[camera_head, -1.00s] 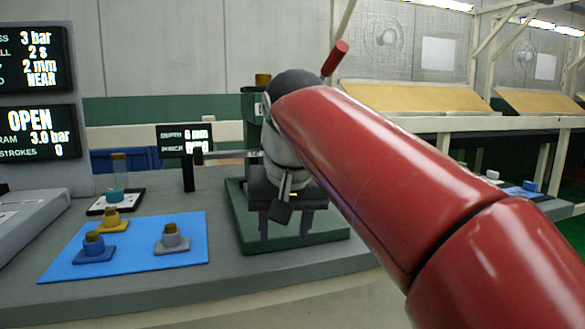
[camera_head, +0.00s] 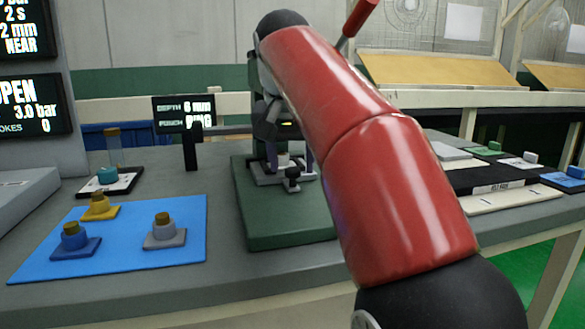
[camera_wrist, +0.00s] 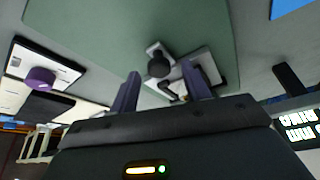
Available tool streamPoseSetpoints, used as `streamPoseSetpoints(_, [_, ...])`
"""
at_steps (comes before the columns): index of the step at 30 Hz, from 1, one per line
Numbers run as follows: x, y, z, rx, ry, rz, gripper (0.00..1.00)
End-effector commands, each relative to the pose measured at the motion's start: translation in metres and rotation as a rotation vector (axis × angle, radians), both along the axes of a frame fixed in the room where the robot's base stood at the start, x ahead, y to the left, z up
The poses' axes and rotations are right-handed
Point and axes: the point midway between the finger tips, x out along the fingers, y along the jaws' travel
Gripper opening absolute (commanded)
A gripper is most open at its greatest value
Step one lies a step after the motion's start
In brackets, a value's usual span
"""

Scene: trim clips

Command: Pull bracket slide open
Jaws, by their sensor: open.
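The bracket slide (camera_head: 268,179) is a small grey plate on the press's green base (camera_head: 285,226), with a black knob (camera_head: 292,173) on its front. In the wrist view the knob (camera_wrist: 158,65) shows beyond and roughly between my fingertips, with the pale slide parts (camera_wrist: 212,68) to its right. My gripper (camera_head: 290,158) is open, its two purple fingers pointing down over the slide. The wrist view also shows my gripper (camera_wrist: 162,82) with nothing between the fingers. I cannot tell the exact gap from fingers to knob. My arm hides part of the press.
A blue mat (camera_head: 125,245) with yellow, blue and grey clip pieces lies at the left. A small display (camera_head: 184,114) stands behind on a black post (camera_head: 190,150). Trays and plates (camera_head: 490,180) lie to the right. The green base's front is clear.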

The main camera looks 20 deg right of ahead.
Motion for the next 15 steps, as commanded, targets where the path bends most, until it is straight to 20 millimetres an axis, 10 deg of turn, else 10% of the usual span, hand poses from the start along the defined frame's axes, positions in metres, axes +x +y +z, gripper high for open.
streamPoseSetpoints(11, [0.0035,-0.0017,-0.0090,0.000,-0.001,0.000,0.47])
streamPoseSetpoints(15, [0.0035,-0.0017,-0.0090,0.000,-0.001,0.000,0.33])
